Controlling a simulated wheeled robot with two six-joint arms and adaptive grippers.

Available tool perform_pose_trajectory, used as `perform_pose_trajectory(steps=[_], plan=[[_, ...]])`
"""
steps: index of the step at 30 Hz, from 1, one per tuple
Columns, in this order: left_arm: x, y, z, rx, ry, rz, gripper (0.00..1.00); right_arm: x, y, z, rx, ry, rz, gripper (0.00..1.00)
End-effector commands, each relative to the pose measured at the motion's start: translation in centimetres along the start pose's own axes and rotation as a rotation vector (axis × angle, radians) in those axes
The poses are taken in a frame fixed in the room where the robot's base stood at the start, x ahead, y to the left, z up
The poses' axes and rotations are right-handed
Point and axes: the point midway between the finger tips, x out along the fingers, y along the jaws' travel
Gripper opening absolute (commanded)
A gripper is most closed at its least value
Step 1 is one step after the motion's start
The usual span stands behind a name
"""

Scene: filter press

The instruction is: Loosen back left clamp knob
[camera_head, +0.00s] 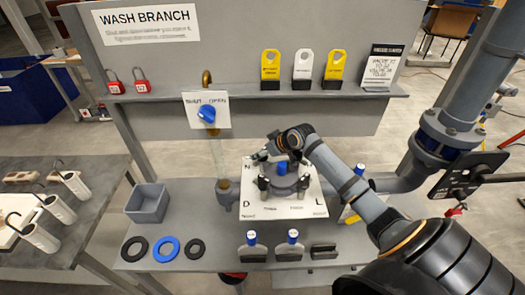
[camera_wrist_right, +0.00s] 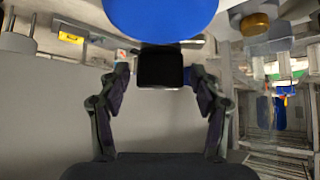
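The filter press (camera_head: 285,187) stands on a white plate (camera_head: 305,207) with letters at its corners, in the middle of the bench in the head view. Dark clamps (camera_head: 263,184) stand around it, and a blue knob (camera_head: 282,168) shows near its middle. My right gripper (camera_head: 262,157) is at the back left of the press; it hides the back left clamp there. In the right wrist view a large blue knob (camera_wrist_right: 160,18) with a dark stem (camera_wrist_right: 160,68) is close ahead. My fingers stand apart on either side of the stem, with gaps visible. My left gripper is not in view.
A shut/open valve panel (camera_head: 207,112) stands behind the press. A grey bin (camera_head: 148,205) stands at left. A large pipe (camera_head: 450,110) rises at right. Yellow and white tags (camera_head: 303,65) stand on the shelf.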

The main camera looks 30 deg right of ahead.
Motion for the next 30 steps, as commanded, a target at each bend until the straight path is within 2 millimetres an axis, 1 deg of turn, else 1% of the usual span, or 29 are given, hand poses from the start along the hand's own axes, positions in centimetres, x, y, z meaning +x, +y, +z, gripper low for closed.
perform_pose_trajectory(steps=[8, 11, 18, 21, 25, 30], plan=[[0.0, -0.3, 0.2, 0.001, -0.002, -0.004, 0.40, -0.2, 0.1, -0.1, -0.002, 0.001, 0.001, 0.66], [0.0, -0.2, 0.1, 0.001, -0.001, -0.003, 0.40, -1.1, 0.2, 0.0, -0.004, 0.000, 0.004, 0.66], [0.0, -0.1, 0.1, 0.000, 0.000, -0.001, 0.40, -5.2, 0.1, 0.1, -0.010, -0.004, 0.003, 0.66], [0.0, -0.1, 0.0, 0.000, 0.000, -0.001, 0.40, -6.2, 0.3, 0.1, -0.007, -0.002, 0.007, 0.66], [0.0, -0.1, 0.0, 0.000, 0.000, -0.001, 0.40, -7.1, 0.2, 0.1, -0.005, -0.001, 0.004, 0.66], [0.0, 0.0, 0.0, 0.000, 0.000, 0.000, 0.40, -7.5, 0.0, 0.0, 0.000, -0.001, -0.001, 0.66]])
